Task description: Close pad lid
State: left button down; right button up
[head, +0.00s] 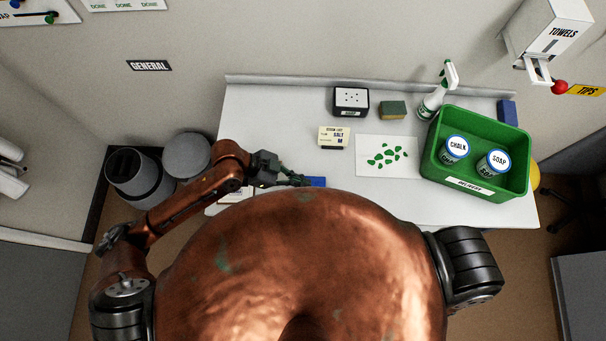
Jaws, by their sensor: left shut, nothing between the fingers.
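My left arm reaches in from the left over the front of the bench. My left gripper (300,180) is shut and empty, with its tips close beside a small flat blue thing (318,182). This blue thing may be the pad or its lid. My own body hides its near side, so I cannot tell whether a lid stands open or whether the fingers touch it. My right gripper is out of view; only my right shoulder shows.
On the bench (270,110) stand a black box with a white top (351,101), a sponge (392,110), a spray bottle (432,103), a salt box (334,138) and a white sheet with green pieces (365,168). A green crate (480,120) holds chalk and soap tubs.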

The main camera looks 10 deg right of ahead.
pick_arm(q)
jog(key=v, duration=1)
jog(key=shift+r+b, duration=0.35)
jog(key=shift+b, duration=0.05)
jog(key=shift+w, duration=0.15)
